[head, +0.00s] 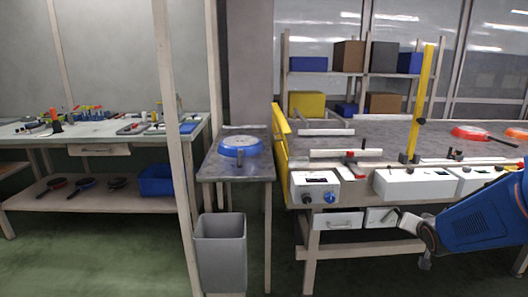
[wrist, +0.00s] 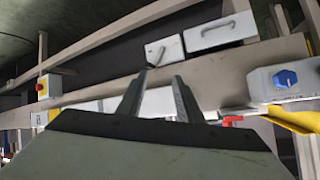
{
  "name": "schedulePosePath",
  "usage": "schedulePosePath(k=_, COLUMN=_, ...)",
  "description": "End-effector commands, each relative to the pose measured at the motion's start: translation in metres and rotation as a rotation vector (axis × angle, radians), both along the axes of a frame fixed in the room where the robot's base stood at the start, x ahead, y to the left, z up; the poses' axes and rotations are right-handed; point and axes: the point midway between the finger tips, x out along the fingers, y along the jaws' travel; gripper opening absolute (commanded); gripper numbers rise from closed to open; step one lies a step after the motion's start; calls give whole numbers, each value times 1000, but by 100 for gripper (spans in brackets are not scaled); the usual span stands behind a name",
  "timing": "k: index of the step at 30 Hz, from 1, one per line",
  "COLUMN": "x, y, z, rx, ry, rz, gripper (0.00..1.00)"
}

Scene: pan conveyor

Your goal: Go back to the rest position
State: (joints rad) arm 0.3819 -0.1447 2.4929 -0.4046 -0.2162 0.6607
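My gripper (head: 405,221) is at the right in the head view, at the end of my blue arm, low in front of the workbench near its drawers. In the wrist view, the two fingers of my gripper (wrist: 160,76) stand apart with nothing between them. The workbench front and its drawers show beyond the fingers in that view. A blue pan (head: 240,147) sits on the small grey side table (head: 229,171). A red pan (head: 470,132) and an orange pan (head: 517,134) lie on the grey belt at the right.
A white control box (head: 315,189) with a blue knob stands on the bench's front edge. A yellow post (head: 421,100) rises from the bench. A grey bin (head: 221,254) stands on the floor below the side table. A tool bench (head: 95,149) is at the left. Green floor at front left is clear.

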Motion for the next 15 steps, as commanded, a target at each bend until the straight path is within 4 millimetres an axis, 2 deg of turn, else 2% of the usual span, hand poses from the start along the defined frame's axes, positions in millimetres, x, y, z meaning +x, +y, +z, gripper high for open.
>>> schedulePosePath(k=3, x=-24, y=22, z=13, rx=-40, ry=65, rz=22, gripper=33)
schedulePosePath(k=8, x=-62, y=49, z=24, rx=-80, ry=165, rz=62, gripper=33)
schedulePosePath(k=15, x=-128, y=94, z=34, rx=-116, ry=313, rz=158, gripper=33)
